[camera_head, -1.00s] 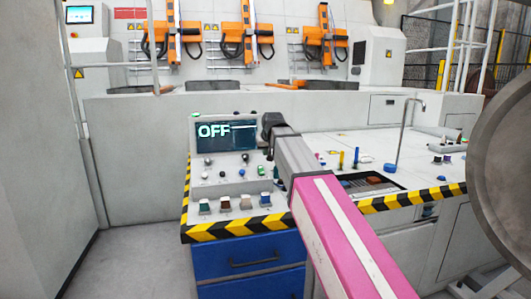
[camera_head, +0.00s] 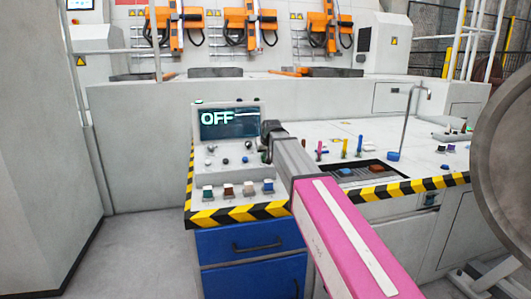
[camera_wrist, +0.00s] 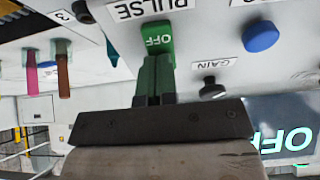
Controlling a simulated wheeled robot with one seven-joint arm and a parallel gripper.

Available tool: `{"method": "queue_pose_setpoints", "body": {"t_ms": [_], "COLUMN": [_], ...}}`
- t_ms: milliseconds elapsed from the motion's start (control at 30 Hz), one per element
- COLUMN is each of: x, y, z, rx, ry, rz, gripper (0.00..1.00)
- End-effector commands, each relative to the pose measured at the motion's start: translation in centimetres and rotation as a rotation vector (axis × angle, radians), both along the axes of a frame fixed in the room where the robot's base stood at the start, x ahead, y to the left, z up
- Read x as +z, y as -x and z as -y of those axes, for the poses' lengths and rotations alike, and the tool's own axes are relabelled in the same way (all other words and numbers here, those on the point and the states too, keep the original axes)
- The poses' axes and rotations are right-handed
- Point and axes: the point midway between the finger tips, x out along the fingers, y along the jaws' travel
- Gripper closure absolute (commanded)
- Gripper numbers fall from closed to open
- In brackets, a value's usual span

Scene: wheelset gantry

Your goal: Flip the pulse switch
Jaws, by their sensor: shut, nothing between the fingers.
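The pulse switch (camera_wrist: 158,36) is a green block marked OFF, upside down in the wrist view, beside a PULSE label (camera_wrist: 150,8). My gripper (camera_wrist: 157,62) is shut, with its dark fingers together and empty. Its fingertips are at the switch's lower edge in the wrist view; I cannot tell whether they touch it. In the head view, my arm reaches to the control panel (camera_head: 224,160) and hides the switch and fingertips. The panel's screen (camera_head: 229,122) reads OFF.
Near the switch are a blue button (camera_wrist: 260,37) and a black GAIN knob (camera_wrist: 212,89). Pink and brown pegs (camera_wrist: 31,70) stand to the left in the wrist view. Blue drawers (camera_head: 250,246) sit under the striped console edge. Clear floor (camera_head: 148,245) lies to the left.

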Motion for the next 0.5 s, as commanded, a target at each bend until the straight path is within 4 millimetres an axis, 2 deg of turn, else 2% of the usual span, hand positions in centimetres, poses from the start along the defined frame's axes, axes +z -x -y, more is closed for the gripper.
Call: {"method": "queue_pose_setpoints", "body": {"t_ms": [233,500], "x": [-0.1,-0.6], "y": [-0.3,-1.5], "z": [-0.1,-0.4], "rx": [0.0,0.0], "ry": [0.006,0.053], "rz": [-0.019,-0.185], "gripper": [1.0,1.0]}}
